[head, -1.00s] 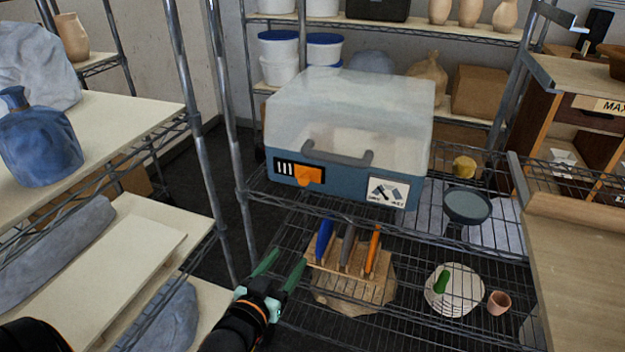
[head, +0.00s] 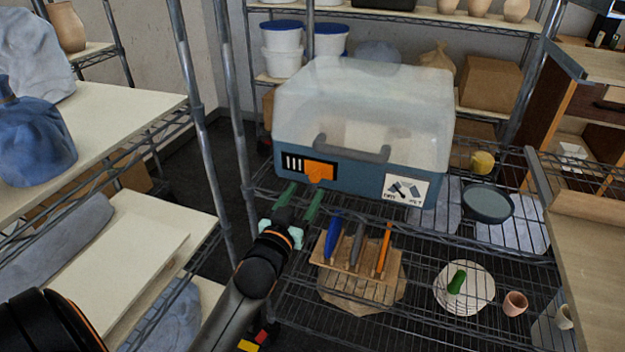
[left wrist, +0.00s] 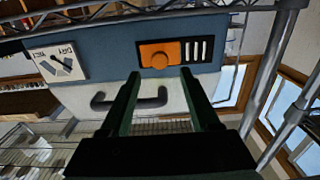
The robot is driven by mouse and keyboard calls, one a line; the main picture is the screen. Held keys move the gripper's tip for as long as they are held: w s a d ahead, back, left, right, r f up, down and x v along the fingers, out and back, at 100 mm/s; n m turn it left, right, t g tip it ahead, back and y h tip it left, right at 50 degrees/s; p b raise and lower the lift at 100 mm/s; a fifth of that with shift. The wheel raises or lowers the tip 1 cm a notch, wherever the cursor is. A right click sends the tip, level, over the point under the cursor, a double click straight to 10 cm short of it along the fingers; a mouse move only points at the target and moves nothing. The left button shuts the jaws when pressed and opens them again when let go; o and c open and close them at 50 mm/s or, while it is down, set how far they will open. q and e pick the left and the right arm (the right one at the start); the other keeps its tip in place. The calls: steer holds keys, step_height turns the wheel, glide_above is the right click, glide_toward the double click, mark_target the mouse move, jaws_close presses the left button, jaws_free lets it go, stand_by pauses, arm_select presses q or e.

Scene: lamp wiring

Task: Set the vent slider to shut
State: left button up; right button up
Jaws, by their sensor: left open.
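The vent slider (head: 320,171) is an orange plate with a raised knob on the front of a blue box with a cloudy lid (head: 360,105). It sits in a black frame, with white-and-black vent slots (head: 295,163) showing uncovered to its left. In the left wrist view the slider (left wrist: 160,54) is at top centre, with the slots (left wrist: 199,49) to its right. My left gripper (head: 300,192) is open and empty, its green fingers just below and left of the slider, apart from it. In the left wrist view the fingers (left wrist: 160,75) point toward the knob. My right gripper is not in view.
A grey handle (head: 352,149) sticks out on the box front near the slider. A dry/wet dial card (head: 407,190) is at right. A wooden rack (head: 357,258) with several coloured tools stands below. A metal shelf post (head: 238,110) rises at left.

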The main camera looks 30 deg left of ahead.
mark_target(313, 178)
arm_select(q)
steer(key=shift+x, duration=2.8)
jaws_close()
